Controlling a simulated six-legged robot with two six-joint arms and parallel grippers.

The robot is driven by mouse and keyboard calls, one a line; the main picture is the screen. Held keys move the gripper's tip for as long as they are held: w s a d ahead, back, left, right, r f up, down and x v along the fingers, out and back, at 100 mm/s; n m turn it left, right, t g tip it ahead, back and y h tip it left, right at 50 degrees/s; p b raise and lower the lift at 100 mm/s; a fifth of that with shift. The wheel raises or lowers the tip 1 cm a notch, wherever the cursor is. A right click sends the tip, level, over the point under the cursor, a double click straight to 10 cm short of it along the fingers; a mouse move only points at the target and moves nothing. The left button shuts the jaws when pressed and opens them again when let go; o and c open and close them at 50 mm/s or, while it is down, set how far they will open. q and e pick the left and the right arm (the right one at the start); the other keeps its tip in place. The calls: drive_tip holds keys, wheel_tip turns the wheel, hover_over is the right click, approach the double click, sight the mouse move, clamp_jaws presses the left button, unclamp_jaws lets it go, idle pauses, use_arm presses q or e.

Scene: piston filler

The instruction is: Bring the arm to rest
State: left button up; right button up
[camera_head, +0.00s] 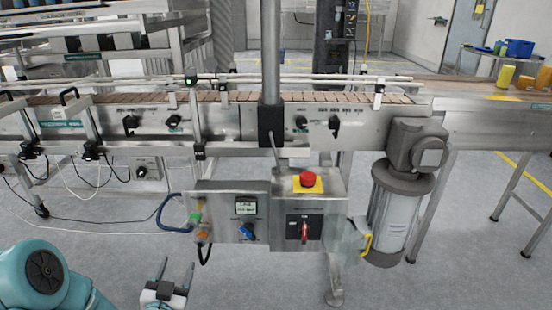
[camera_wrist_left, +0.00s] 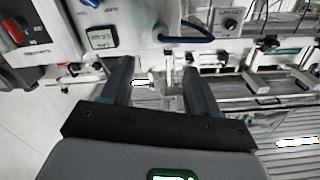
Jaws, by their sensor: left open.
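My left gripper (camera_head: 175,272) is at the bottom of the head view, in front of and below the control box (camera_head: 232,222). Its two fingers stand apart with nothing between them. In the left wrist view the open fingers (camera_wrist_left: 158,85) point toward the machine, and the control box's display (camera_wrist_left: 102,39) is at the upper left. My teal left arm (camera_head: 45,280) fills the lower left corner of the head view. My right gripper shows in neither view.
A second box carries a red emergency button (camera_head: 307,179) on a yellow plate and a red switch (camera_head: 305,232). A conveyor (camera_head: 230,97) runs across behind them. A grey motor unit (camera_head: 400,195) stands at the right. A blue cable (camera_head: 168,212) loops left of the control box. The floor (camera_head: 480,260) at lower right is clear.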

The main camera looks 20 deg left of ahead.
use_arm(q)
drive_tip(key=s+d+f+m+g+h, duration=0.2)
drive_tip(key=d+f+g+h, duration=0.4)
drive_tip(key=d+f, duration=1.05)
drive_tip(key=s+d+f+n+g+h, duration=0.1)
drive_tip(key=s+d+f+g, duration=0.1)
drive_tip(key=s+f+g, duration=0.3)
drive_tip(key=s+d+n+g, duration=0.2)
drive_tip(key=s+d, duration=0.1)
drive_tip(key=s, duration=0.3)
drive_tip(key=s+d+f+n+g+h, duration=0.1)
drive_tip(key=s+d+f+g, duration=0.1)
drive_tip(key=s+f+g, duration=0.3)
wheel_tip(320, 180, up, 33)
drive_tip(key=s+p, duration=0.1)
drive_tip(key=p, duration=3)
drive_tip(key=shift+s+d+r+t, duration=0.15)
drive_tip(key=shift+s+d+t, duration=0.05)
drive_tip(key=shift+d+t, duration=0.2)
